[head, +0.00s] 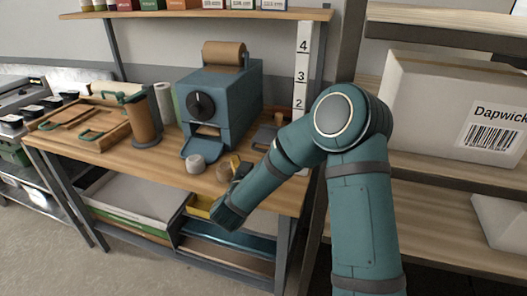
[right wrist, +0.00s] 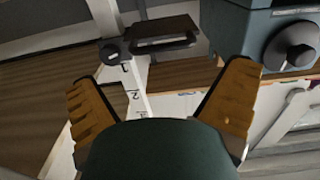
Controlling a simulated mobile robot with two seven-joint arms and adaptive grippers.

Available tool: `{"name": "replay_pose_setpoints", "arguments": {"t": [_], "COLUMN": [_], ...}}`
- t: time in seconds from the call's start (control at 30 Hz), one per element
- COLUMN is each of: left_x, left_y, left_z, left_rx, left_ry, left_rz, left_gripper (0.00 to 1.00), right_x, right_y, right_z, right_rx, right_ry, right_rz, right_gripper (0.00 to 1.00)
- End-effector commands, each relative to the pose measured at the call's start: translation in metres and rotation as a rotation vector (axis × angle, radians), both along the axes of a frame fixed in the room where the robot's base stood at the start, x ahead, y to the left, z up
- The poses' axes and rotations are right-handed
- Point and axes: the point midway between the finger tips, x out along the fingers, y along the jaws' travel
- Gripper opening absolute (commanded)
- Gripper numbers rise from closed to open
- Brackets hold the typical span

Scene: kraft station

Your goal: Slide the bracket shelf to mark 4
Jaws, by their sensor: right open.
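The bracket shelf is a dark, flat plate (right wrist: 165,35) on the white numbered post (right wrist: 112,20). In the right wrist view it sits by the 1 end of the scale, and that view is turned so the numbers rise towards the bottom. In the head view the shelf (head: 265,137) is low beside the post (head: 301,65), partly behind my arm; marks 4, 3 and 2 show above it. My right gripper (right wrist: 165,95) is open and empty, its orange fingers wide apart and short of the shelf. In the head view it (head: 237,166) is over the bench's front edge. My left gripper is out of view.
A blue machine (head: 222,100) with a brown roll stands left of the shelf. A white roll (head: 196,164) lies near the front edge. A brown cylinder (head: 144,120) stands further left. A rack with a large box (head: 440,110) is at right.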

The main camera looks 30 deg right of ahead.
Motion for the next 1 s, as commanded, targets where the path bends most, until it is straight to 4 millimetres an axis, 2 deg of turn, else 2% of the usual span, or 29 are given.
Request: {"name": "replay_pose_setpoints", "arguments": {"t": [0.1, 0.3, 0.5, 0.77, 0.8, 0.97, 1.0], "left_x": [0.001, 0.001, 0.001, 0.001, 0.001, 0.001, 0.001], "left_y": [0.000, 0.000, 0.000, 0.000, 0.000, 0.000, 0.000], "left_z": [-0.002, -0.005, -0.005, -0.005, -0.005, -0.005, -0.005], "left_rx": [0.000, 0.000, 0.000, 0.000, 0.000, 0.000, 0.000], "left_ry": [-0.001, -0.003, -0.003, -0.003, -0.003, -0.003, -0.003], "left_rz": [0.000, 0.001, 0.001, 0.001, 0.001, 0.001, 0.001], "left_gripper": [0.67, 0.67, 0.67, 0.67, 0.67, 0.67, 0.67], "right_x": [0.015, 0.034, 0.042, 0.043, 0.043, 0.043, 0.043], "right_y": [-0.019, -0.040, -0.050, -0.050, -0.050, -0.050, -0.051], "right_z": [-0.001, 0.000, 0.000, 0.000, 0.000, 0.000, 0.000], "right_rx": [0.000, 0.000, -0.001, 0.000, 0.000, 0.000, -0.001], "right_ry": [-0.001, -0.001, -0.001, 0.000, 0.000, 0.000, -0.001], "right_rz": [-0.004, -0.002, 0.001, 0.002, 0.002, 0.001, 0.001], "right_gripper": [1.00, 1.00, 1.00, 1.00, 0.96, 0.40, 0.35]}}
